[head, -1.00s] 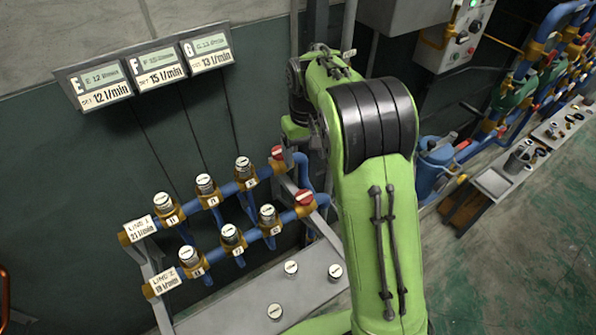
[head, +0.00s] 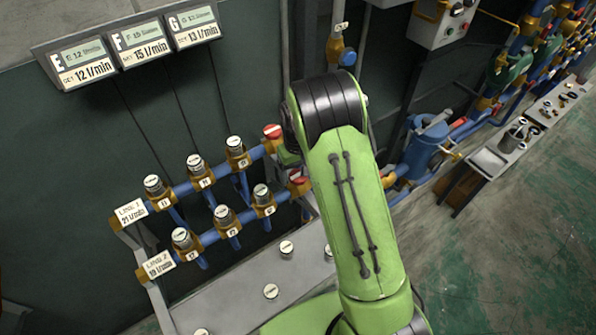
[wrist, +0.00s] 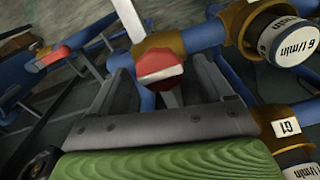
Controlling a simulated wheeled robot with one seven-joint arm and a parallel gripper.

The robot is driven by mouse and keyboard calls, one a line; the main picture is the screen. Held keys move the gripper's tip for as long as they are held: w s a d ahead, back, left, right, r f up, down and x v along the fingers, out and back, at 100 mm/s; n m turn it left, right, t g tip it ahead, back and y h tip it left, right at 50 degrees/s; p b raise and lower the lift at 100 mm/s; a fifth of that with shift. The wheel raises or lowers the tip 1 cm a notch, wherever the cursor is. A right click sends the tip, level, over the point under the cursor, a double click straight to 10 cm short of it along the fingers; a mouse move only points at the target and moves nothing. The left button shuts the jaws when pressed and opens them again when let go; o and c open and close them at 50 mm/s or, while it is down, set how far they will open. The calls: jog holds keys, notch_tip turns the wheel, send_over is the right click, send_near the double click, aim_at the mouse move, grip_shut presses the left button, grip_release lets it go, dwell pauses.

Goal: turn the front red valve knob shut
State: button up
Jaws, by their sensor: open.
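In the head view, one red valve knob (head: 272,131) sits at the right end of the back pipe. The front red valve knob (head: 298,181) sits at the end of the front pipe, beside my green arm. My gripper is mostly hidden behind my arm there. In the wrist view, my gripper (wrist: 160,78) is open, its two fingers pointing toward a red knob (wrist: 161,67) with a pale band across it. This knob appears between the fingers, with no visible grip on it. I cannot tell for certain which of the two knobs it is.
Silver-capped valves (head: 224,216) line both blue pipes; in the wrist view, a "6 l/min" cap (wrist: 288,43) is close to the right finger. A grey bench (head: 235,293) lies below. Flow displays (head: 143,43) hang on the wall. A blue tank (head: 428,146) stands right.

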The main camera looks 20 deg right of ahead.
jog(key=shift+c, duration=0.5)
jog(key=c, duration=0.9)
jog(key=shift+c, duration=0.2)
jog(key=shift+m, duration=0.3)
jog(key=m, duration=0.3)
jog(key=shift+m, duration=0.3)
jog(key=m, duration=0.4)
jog(key=shift+m+b, duration=0.3)
jog(key=m, duration=0.4)
jog(key=shift+d, duration=0.1)
jog(key=m+b, duration=0.1)
jog(key=m, duration=0.4)
jog(key=shift+r, duration=0.1)
